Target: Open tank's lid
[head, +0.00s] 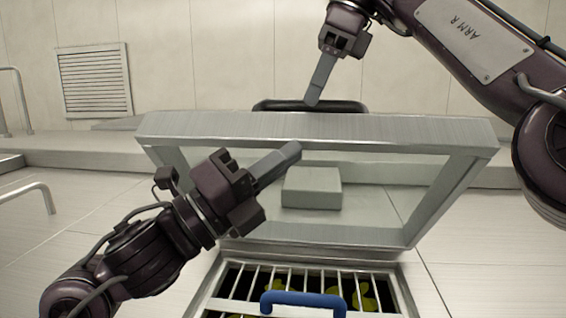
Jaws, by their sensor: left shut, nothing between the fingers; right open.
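The tank's lid (220,126) is a grey metal frame with a see-through middle. It is raised and tilted above the tank's opening (212,305). A black handle (262,105) shows behind its top edge. My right gripper (313,98) reaches down from above, its fingertips at the black handle and top edge. It is open; I cannot tell whether it touches. My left gripper (294,149) is shut and empty, in front of the lid just below its top edge. Whether it touches the lid is unclear. Its arm hides the lid's lower left part.
A barred grate (350,282) with a blue handle (303,299) covers the opening, with yellow-green shapes below. A grey block (312,188) shows within the lid's frame. A metal rail (30,187) is at left. A vent (94,79) is on the back wall.

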